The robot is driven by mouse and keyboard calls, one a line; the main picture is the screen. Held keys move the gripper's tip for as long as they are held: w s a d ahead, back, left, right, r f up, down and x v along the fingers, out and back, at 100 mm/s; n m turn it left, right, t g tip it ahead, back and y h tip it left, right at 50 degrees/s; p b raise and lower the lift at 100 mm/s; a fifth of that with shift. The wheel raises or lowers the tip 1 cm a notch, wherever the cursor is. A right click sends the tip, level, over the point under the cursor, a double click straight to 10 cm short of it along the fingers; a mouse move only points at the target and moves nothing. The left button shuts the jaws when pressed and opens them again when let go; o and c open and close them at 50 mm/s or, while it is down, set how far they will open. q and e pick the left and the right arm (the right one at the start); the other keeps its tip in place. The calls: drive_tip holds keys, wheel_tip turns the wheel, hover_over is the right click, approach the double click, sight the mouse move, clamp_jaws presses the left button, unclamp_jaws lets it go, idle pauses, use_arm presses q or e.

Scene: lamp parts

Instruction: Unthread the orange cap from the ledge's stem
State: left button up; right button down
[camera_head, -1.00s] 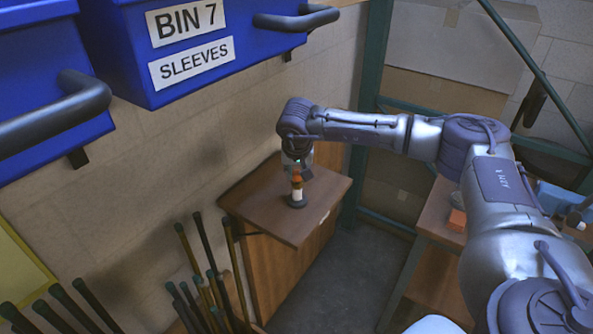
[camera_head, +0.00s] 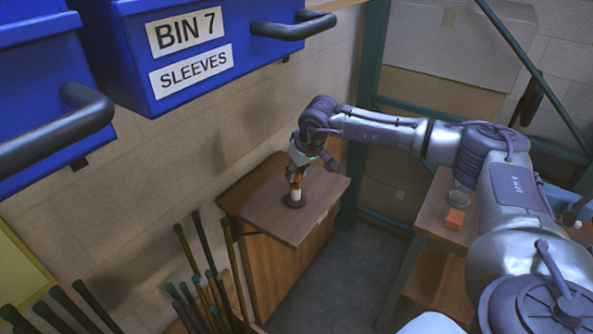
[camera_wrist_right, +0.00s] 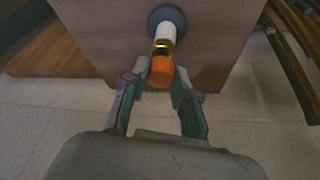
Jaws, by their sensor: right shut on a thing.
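The orange cap (camera_wrist_right: 160,70) is at the top end of the stem, with a brass-coloured band (camera_wrist_right: 163,46) showing between it and the white stem (camera_wrist_right: 166,30). The stem stands upright on a dark round base on the wooden ledge (camera_head: 258,200). In the head view the white stem (camera_head: 296,194) shows just below my right gripper (camera_head: 296,174). In the wrist view my right gripper (camera_wrist_right: 161,80) has its fingers on either side of the cap, shut on it. I cannot tell whether threads still engage. My left gripper is not in view.
Blue bins (camera_head: 200,50) hang on the wall above left. Several dark rods (camera_head: 205,265) stand upright in front of the ledge. A wooden table (camera_head: 425,225) at right carries an orange block (camera_head: 454,218). Bare floor lies between ledge and table.

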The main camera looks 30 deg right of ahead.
drive_tip(key=shift+d+n+y, duration=0.1)
drive_tip(key=shift+n+y, duration=0.5)
drive_tip(key=shift+n, duration=0.9)
drive_tip(key=c, duration=1)
unclamp_jaws()
